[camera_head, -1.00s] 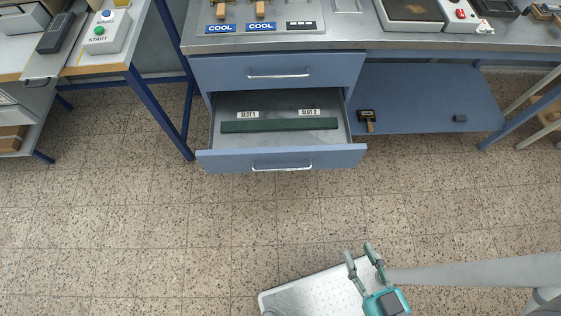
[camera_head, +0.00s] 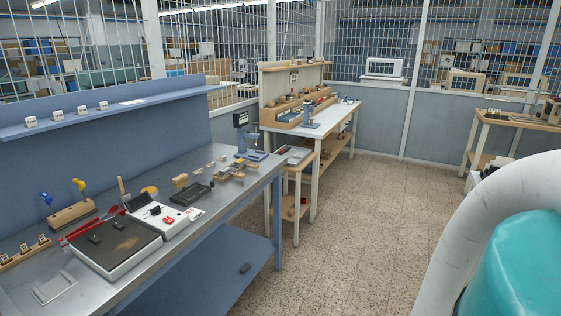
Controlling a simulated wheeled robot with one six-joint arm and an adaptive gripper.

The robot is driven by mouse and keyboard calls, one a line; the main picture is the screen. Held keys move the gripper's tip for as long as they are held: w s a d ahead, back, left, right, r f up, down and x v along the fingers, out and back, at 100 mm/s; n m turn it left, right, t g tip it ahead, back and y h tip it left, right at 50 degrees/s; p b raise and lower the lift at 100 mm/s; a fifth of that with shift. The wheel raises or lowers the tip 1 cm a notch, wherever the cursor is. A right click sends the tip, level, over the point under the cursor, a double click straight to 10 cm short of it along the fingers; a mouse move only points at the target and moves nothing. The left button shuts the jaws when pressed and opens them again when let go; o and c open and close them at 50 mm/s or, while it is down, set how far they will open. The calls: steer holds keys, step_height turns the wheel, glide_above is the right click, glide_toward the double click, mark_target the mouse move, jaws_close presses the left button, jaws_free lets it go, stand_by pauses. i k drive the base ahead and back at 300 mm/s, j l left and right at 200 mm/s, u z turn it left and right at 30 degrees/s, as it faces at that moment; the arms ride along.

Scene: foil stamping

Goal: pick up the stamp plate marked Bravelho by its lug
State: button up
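I cannot make out a stamp plate marked Bravelho; no such marking is readable in the head view. Several small tan and metal pieces (camera_head: 232,171) lie at the far end of the blue steel bench (camera_head: 215,207), too small to identify. A heating unit (camera_head: 117,243) with a dark top bears two small dark blocks (camera_head: 103,233), whose markings I cannot read. My gripper's fingers are out of view. Only a grey arm link and a teal part of my arm show at the lower right.
A black tray (camera_head: 192,194) and a wooden holder with tools (camera_head: 72,213) stand on the bench. A wooden workbench (camera_head: 335,121) stands behind. The tiled floor (camera_head: 365,215) in the middle is clear.

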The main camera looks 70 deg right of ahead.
mark_target(241, 160)
steer(key=z, duration=1.35)
steer(key=i+j+z, duration=0.35)
steer(key=i+j, duration=0.2)
steer(key=j, duration=0.2)
steer(key=i+j+z, duration=0.2)
steer(key=j, duration=0.2)
